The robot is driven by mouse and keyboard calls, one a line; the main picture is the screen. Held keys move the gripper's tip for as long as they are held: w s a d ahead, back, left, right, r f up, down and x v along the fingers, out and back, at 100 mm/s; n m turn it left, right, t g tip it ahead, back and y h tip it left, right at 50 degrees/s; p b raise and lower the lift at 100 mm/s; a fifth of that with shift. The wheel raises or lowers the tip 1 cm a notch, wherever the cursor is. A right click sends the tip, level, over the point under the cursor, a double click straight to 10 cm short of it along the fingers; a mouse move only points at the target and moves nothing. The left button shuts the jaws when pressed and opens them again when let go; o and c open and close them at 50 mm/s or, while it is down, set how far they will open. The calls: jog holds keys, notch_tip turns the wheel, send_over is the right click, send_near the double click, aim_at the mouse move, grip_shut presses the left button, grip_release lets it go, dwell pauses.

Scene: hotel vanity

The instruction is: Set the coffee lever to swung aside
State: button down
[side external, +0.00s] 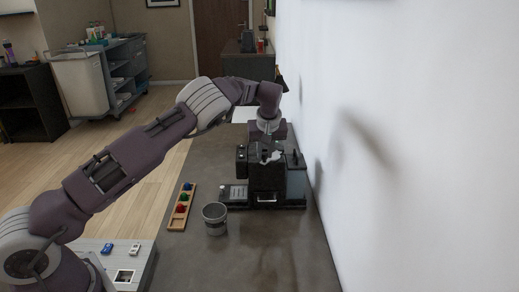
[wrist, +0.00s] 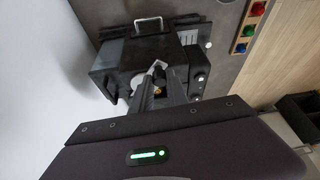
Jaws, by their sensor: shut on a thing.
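The black coffee machine (side external: 268,183) stands on the grey counter against the white wall. It also shows in the wrist view (wrist: 128,55), partly hidden by my fingers. A pale grey piece at its top, which looks like the coffee lever (wrist: 157,67), shows between my fingertips. My gripper (side external: 267,150) is over the top of the machine, pointing down. In the wrist view my gripper (wrist: 160,79) is closed on the lever. The lever's far end and pivot are hidden, so its exact angle cannot be told.
A grey metal bucket (side external: 214,218) stands in front of the machine, to the left. A wooden tray (side external: 177,216) with coloured capsules lies farther left. The wall (side external: 400,150) is close on the machine's right. The front of the counter (side external: 260,260) is clear.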

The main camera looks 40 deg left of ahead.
jog(key=shift+w+d+n+g, duration=0.15)
jog(key=shift+d+n, duration=0.35)
jog(key=shift+n, duration=0.05)
jog(key=shift+w+d+n+g, duration=0.15)
jog(key=shift+d+n, duration=0.35)
jog(key=shift+n, duration=0.05)
jog(key=c, duration=1.3)
grip_release()
jog(key=v, duration=0.7)
jog(key=shift+d, duration=0.2)
jog(key=shift+c, duration=0.4)
